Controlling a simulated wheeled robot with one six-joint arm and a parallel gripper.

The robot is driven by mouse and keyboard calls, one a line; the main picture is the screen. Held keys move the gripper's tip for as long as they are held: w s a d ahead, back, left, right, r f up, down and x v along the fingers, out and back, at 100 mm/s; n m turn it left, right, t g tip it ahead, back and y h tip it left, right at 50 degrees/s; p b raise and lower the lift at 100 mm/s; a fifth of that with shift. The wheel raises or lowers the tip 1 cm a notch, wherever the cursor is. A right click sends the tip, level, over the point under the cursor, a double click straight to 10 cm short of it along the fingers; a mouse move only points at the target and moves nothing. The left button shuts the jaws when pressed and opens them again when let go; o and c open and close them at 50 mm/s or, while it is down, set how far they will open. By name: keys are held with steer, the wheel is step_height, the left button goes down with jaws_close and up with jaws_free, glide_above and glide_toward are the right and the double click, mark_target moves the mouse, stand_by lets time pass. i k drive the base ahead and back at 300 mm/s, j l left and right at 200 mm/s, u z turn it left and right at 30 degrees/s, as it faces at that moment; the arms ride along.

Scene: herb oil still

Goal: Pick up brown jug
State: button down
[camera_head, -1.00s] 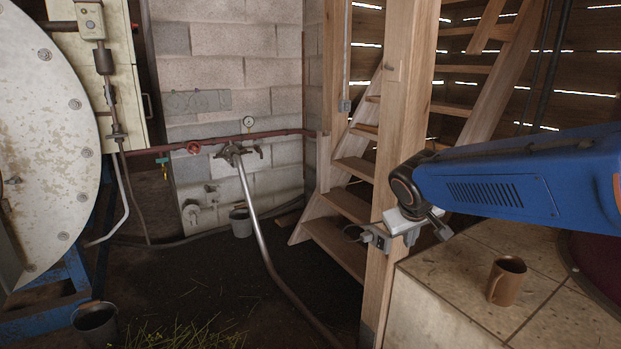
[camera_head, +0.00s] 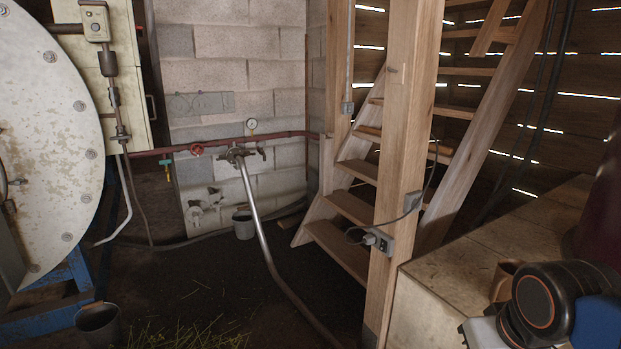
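My gripper (camera_head: 481,332) is at the bottom edge, in front of the jug in the picture and a little lower. Only its pale body shows, and its fingers are not clearly visible. I cannot tell whether it touches the jug.
A dark red vessel (camera_head: 604,215) is close on the right. Wooden stairs (camera_head: 350,208) rise behind.

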mark_target(501, 289)
steer(key=z, duration=0.8)
